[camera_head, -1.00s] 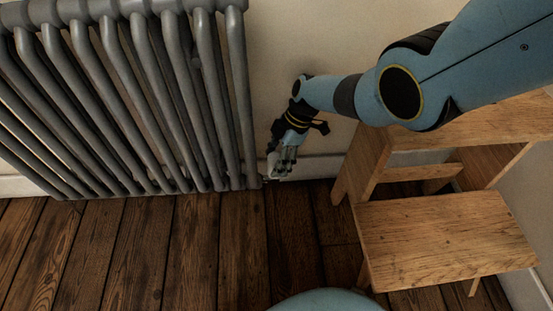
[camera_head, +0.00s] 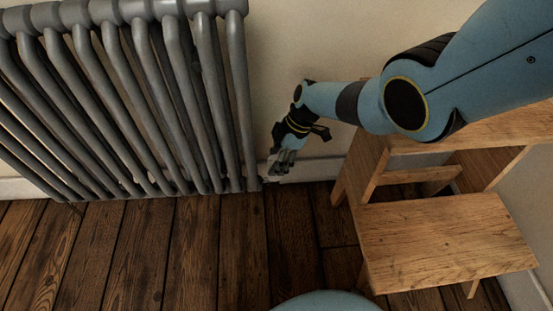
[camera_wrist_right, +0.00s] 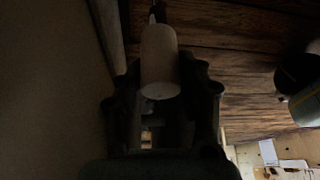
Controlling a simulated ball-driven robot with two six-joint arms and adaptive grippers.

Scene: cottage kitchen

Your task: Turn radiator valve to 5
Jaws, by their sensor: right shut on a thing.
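The radiator valve (camera_wrist_right: 160,60) has a pale, rounded cylindrical head, seen in the right wrist view between my fingers. No number on it can be read, so its setting cannot be told. My right gripper (camera_head: 277,167) is at the lower right corner of the grey radiator (camera_head: 130,100), low by the wall. In the right wrist view my right gripper (camera_wrist_right: 162,95) is shut on the valve head, with a dark finger on each side. In the head view the fingers mostly hide the valve. My left gripper is not in view.
A wooden step stool (camera_head: 430,240) stands right of the gripper, under my right arm. The skirting board (camera_head: 315,169) runs along the wall behind. The plank floor (camera_head: 190,250) in front of the radiator is clear.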

